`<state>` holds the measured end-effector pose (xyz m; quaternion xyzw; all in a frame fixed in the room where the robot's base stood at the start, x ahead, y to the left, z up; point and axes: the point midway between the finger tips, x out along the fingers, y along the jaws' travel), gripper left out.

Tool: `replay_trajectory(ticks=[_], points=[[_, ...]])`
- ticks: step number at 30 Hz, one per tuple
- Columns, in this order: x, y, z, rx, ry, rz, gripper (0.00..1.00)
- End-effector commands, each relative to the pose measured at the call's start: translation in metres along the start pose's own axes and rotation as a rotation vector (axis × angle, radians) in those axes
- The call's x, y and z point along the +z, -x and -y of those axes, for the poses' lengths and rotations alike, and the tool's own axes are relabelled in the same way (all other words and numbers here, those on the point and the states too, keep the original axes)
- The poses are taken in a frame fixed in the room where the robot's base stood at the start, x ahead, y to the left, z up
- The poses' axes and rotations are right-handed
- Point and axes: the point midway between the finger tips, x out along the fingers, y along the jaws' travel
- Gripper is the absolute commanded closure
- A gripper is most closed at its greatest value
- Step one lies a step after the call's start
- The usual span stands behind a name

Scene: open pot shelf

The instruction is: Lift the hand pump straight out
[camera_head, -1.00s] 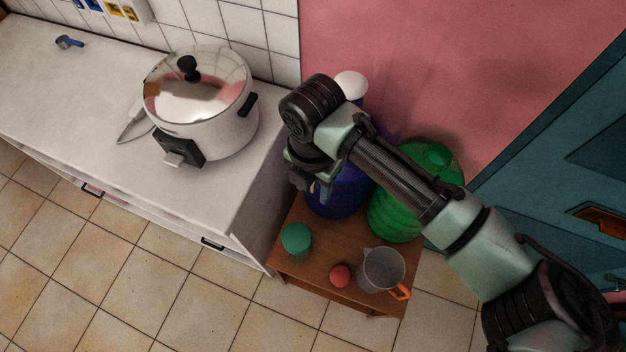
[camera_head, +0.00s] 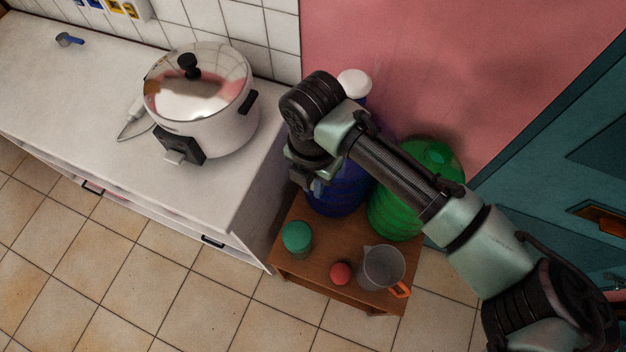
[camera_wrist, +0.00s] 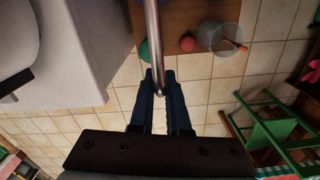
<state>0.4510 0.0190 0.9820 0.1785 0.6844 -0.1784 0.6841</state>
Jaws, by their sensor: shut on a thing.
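The hand pump shows in the head view as a white cap (camera_head: 354,83) above the blue water jug (camera_head: 338,196), mostly behind my arm. In the wrist view its thin metal spout (camera_wrist: 152,40) runs down from the top edge to between my fingers. My gripper (camera_wrist: 160,78) is shut on this spout near its end. In the head view my gripper (camera_head: 314,184) is in front of the blue jug, above the small wooden table. My arm hides the pump's lower body and the jug's mouth, so I cannot tell how deep the pump sits.
A green jug (camera_head: 397,210) stands right of the blue one. The wooden table (camera_head: 318,270) also bears a green-lidded jar (camera_head: 297,237), a red ball (camera_head: 341,272) and a grey pitcher (camera_head: 382,267). A white counter (camera_head: 75,100) with a large cooker (camera_head: 215,120) is on the left.

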Motion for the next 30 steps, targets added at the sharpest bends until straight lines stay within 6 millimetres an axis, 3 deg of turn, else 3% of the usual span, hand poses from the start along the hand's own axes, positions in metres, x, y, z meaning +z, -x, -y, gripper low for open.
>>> replay_trajectory(ticks=[19,20,24,25,30], points=[[0.0005,0.0002,0.0002,0.0,-0.001,0.001,1.0],[0.0005,0.0002,0.0002,0.0,-0.001,0.001,0.8],[0.0005,0.0002,0.0002,0.0,-0.001,0.001,0.55],[0.0004,0.0002,0.0002,0.0,-0.001,0.001,0.51],[0.0003,0.0001,0.0002,0.0,-0.001,0.001,0.51]])
